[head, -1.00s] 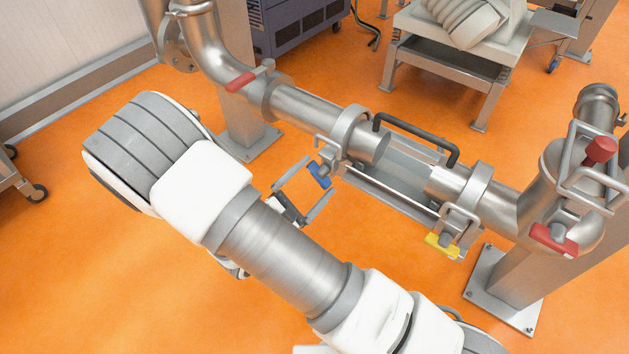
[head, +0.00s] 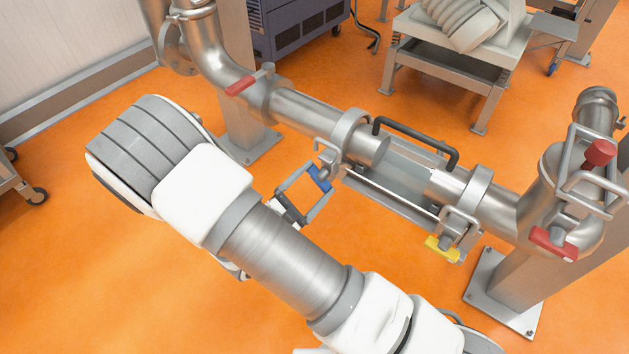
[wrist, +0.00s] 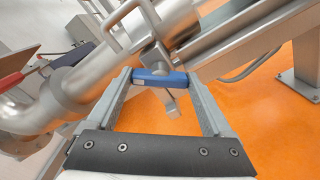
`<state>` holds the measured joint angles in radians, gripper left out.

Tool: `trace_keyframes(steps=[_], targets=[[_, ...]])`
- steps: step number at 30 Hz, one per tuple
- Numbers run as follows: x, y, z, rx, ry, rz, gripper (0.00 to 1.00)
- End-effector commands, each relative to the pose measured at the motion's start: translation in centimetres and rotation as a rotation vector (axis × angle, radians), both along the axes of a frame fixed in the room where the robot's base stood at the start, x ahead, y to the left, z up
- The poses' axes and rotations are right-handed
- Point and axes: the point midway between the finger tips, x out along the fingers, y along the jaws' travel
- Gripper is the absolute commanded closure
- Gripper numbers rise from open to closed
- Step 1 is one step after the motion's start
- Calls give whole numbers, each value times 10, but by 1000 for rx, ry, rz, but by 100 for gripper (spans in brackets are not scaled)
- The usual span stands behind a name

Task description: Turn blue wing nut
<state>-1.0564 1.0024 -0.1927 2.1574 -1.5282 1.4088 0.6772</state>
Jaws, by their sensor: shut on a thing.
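The blue wing nut (head: 319,178) sits on the clamp (head: 340,145) around the left pipe section. My gripper (head: 318,186) is shut on it, with one finger at each end of the blue bar. In the wrist view the blue wing nut (wrist: 160,79) lies across between the two fingertips of my gripper (wrist: 160,77), and both fingers touch or nearly touch its ends. A metal bolt end (wrist: 170,103) sticks out below the nut toward the palm.
A yellow wing nut (head: 441,248) is on the right clamp, and red ones (head: 553,243) are on the outer fittings. A black handle (head: 415,136) spans the gap between the pipe sections.

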Motion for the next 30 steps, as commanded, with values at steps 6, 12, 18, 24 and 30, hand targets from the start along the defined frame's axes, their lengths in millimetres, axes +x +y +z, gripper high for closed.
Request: trace_keyframes(steps=[6,12,18,24,30], targets=[[0,0,3,-82,65,1,71],[0,0,4,-205,161,1,71],[-1,0,3,-333,260,1,71],[0,0,2,-437,342,1,71],[0,0,1,-506,396,0,71]])
